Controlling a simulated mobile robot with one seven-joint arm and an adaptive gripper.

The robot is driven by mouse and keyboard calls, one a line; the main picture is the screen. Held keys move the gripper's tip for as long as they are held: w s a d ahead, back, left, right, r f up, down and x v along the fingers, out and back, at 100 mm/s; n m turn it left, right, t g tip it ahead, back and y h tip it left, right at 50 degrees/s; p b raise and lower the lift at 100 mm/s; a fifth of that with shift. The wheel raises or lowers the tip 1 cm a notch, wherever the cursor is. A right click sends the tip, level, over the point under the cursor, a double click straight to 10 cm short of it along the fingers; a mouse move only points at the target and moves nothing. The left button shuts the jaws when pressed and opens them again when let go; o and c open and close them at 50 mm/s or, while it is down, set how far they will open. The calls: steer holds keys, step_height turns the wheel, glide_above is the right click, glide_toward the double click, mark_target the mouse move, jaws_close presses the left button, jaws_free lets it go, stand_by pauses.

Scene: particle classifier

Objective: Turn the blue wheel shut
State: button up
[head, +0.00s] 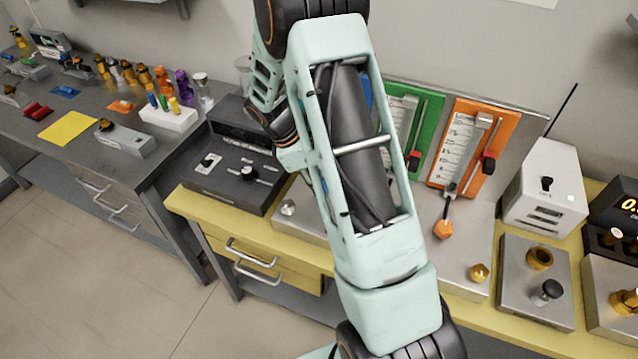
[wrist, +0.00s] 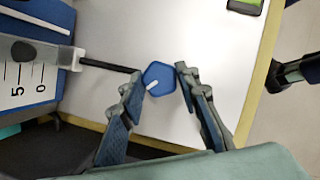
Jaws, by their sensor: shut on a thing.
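The blue wheel (wrist: 158,76) is a small faceted knob with a white pointer mark, seen in the wrist view on the end of a dark rod. My gripper (wrist: 161,76) has one finger on each side of it and is shut on it near the fingertips. The white mark points down and left toward the left finger. The rod runs left to a blue panel (wrist: 35,97) with a white scale marked 5 and 0. In the head view my arm hides the wheel and my gripper; only a sliver of the blue panel (head: 366,92) shows.
In the head view, a green panel (head: 429,126) and an orange panel (head: 500,125) with an orange knob (head: 443,229) stand to the right of my arm. A black control box (head: 232,185) is on the left, a white box (head: 546,190) on the right.

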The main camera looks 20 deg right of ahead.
steer(key=m, duration=0.2)
steer(key=m+g, duration=0.1)
steer(key=m, duration=0.1)
steer(key=shift+w+d+m+y, duration=0.1)
steer(key=shift+w+m+y, duration=0.05)
steer(key=shift+m+y, duration=0.2)
steer(key=m, duration=0.2)
steer(key=m+g+y, duration=0.1)
steer(key=m, duration=0.1)
steer(key=shift+d+y, duration=0.1)
steer(key=shift+y, duration=0.15)
steer(key=shift+m+g, duration=0.25)
steer(key=shift+g, duration=0.15)
steer(key=o, duration=1.1)
steer(key=shift+o, duration=0.2)
steer(key=shift+r, duration=0.1)
steer(key=v, duration=1.1)
steer(key=shift+r, duration=0.4)
steer(key=shift+w, duration=0.1)
